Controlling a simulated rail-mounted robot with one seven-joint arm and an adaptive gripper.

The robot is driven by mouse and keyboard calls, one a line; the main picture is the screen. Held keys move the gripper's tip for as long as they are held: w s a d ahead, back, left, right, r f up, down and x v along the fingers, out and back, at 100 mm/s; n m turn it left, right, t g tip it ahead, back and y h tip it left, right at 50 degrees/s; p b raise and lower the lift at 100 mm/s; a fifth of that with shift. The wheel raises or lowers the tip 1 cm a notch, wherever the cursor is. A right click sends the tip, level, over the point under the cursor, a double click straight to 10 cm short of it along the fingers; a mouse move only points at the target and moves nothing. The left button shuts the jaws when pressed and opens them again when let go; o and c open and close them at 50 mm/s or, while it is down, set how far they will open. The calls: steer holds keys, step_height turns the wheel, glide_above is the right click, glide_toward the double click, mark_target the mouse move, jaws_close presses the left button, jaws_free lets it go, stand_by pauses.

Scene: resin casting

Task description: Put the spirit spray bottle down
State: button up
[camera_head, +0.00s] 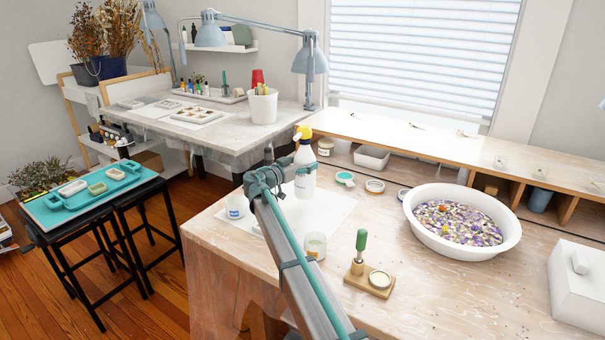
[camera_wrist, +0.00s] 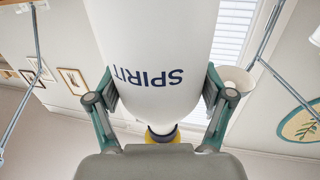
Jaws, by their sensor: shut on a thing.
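The spirit spray bottle (camera_head: 305,172) is white with a yellow spray head and stands upright in the head view, over the back of a white sheet (camera_head: 335,210) on the wooden workbench. I cannot tell whether its base touches the sheet. My gripper (camera_head: 281,174) is at its left side, partly hidden by my arm. In the wrist view the bottle (camera_wrist: 155,35) fills the middle, its SPIRIT lettering upside down. My gripper (camera_wrist: 158,95) has one finger on each side of it and is shut on its body.
A white cup (camera_head: 236,206), a glass jar (camera_head: 315,245) and a green-handled tool on a wooden block (camera_head: 358,266) stand near the sheet. A white basin of petals (camera_head: 462,222) is to the right. A low wooden shelf (camera_head: 430,143) runs along the back.

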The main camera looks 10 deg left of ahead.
steer(key=shift+w+a+f, duration=0.2)
steer(key=shift+w+f, duration=0.15)
steer(key=shift+f, duration=0.1)
steer(key=shift+w+a+f, duration=0.2)
steer(key=shift+w+f, duration=0.15)
steer(key=shift+f, duration=0.1)
steer(key=shift+f+p, duration=0.3)
steer(key=shift+f, duration=1.45)
steer(key=o, duration=1.3)
steer(key=shift+o, duration=0.2)
steer(key=shift+s+a, duration=0.1)
steer(key=shift+s, duration=0.05)
steer(key=b+v, duration=0.1)
steer(key=v, duration=1)
steer(key=shift+s+a, duration=0.2)
steer(key=shift+s, duration=0.1)
